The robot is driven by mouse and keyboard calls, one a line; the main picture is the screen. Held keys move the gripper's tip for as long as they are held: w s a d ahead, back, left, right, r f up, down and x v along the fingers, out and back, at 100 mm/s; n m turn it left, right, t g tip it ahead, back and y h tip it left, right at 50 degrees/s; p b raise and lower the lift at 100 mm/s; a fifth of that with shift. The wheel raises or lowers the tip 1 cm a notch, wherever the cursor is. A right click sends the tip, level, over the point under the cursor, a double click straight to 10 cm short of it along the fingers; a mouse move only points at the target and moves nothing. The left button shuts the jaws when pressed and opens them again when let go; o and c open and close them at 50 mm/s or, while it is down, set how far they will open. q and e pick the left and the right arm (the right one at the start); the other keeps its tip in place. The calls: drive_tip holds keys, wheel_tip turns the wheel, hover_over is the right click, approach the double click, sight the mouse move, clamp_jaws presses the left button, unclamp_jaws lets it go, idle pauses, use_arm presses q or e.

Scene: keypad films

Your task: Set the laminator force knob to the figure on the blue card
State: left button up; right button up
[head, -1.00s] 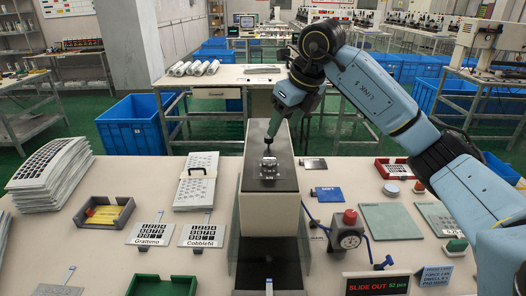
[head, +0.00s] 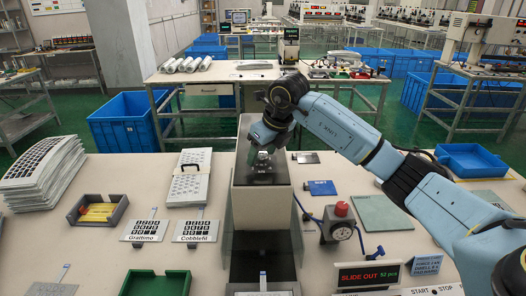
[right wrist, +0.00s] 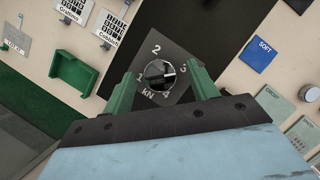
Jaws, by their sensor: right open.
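The laminator (head: 250,200) stands mid-table as a grey box with a dark top. A blue card (head: 322,188) reading SOFT lies right of the laminator. A blue sign (head: 428,265) has FORCE text too small to read surely.
A red-buttoned gauge box (head: 339,222) with a blue hose stands right of the laminator. Keypad sheets (head: 145,230) and a white keypad panel (head: 190,178) lie left. A green tray (head: 160,284) is at the front, beside a black display (head: 368,275) further right.

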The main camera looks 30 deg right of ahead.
drive_tip(key=shift+c, duration=1.4)
drive_tip(key=c, duration=0.7)
use_arm(q)
drive_tip(key=shift+s, duration=0.35)
use_arm(e)
drive_tip(key=shift+n, duration=0.3)
drive_tip(key=n, duration=0.1)
drive_tip(key=n+y, duration=0.1)
drive_tip(key=n, duration=0.1)
drive_tip(key=shift+d+r+n+g+y+p, duration=0.1)
drive_tip(key=shift+d+n+g+y+p, duration=0.05)
drive_tip(key=shift+n+g+y+p, duration=0.2)
drive_tip(key=n, duration=0.2)
drive_tip(key=n+g+y, duration=0.1)
drive_tip(key=n, duration=0.2)
drive_tip(key=shift+w+g+p, duration=0.2)
drive_tip(key=shift+g+p, duration=0.05)
drive_tip(key=shift+p, duration=0.15)
drive_tip(key=n+g+y, duration=0.1)
drive_tip(key=n, duration=0.3)
drive_tip(key=shift+w, duration=0.1)
use_arm(q)
drive_tip(key=shift+w+r, duration=0.1)
drive_tip(key=shift+r, duration=0.35)
use_arm(e)
drive_tip(key=shift+w+n+g, duration=0.1)
drive_tip(key=shift+n+g, duration=1)
drive_tip(key=shift+n, duration=1.15)
drive_tip(key=shift+h, duration=0.25)
